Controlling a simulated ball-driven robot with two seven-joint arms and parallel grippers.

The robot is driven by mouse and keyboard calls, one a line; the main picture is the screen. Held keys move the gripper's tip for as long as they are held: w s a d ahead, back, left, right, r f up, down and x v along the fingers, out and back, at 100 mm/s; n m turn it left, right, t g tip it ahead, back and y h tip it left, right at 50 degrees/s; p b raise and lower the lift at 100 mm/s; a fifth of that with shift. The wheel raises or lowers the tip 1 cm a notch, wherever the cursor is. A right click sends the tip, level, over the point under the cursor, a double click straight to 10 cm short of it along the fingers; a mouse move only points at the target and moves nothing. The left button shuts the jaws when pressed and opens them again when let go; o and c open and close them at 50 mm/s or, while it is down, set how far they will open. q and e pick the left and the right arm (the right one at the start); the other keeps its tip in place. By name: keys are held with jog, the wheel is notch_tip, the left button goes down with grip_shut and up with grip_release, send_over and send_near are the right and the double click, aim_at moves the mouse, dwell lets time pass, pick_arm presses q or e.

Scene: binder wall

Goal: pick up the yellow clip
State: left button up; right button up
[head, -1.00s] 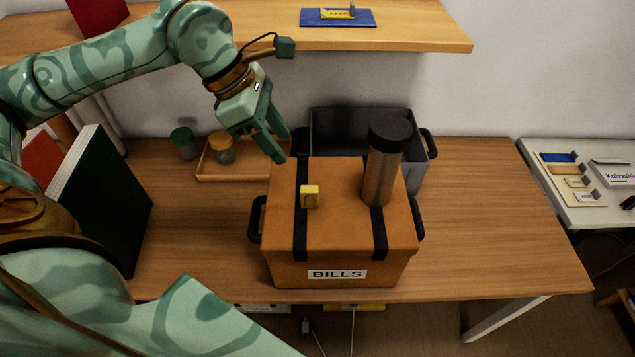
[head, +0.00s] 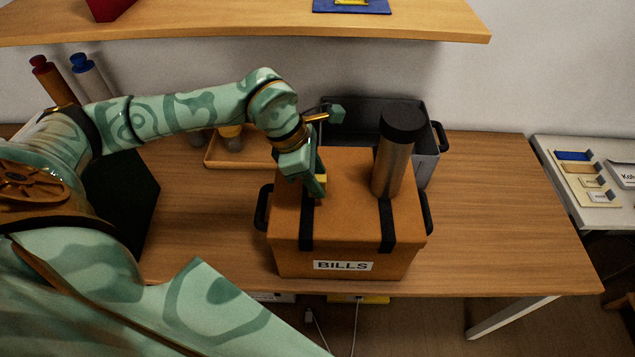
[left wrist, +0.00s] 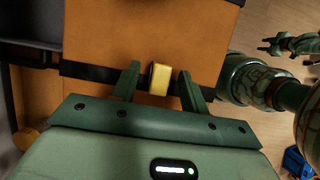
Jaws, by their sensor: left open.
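The yellow clip (left wrist: 159,79) is a small block on top of the orange-brown BILLS box (head: 347,228), at the dark strap on its left side. In the left wrist view it lies between the two spread fingers of my left gripper (left wrist: 159,71), with a gap on each side. In the head view my left gripper (head: 318,188) is down over the left strap and mostly hides the clip. A green hand at the upper right of the left wrist view looks like my right gripper (left wrist: 268,45); it is too small to read its opening.
A tall dark-capped metal flask (head: 393,160) stands on the box's right side. A grey bin (head: 429,160) is behind the box, and a wooden tray (head: 222,160) with jars is back left. The shelf (head: 250,22) hangs above. The table (head: 490,220) is clear at right.

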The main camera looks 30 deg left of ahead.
pick_arm(q)
jog(key=shift+d+f, duration=0.15)
jog(key=shift+f, duration=0.25)
grip_shut()
jog(key=shift+r, duration=0.2)
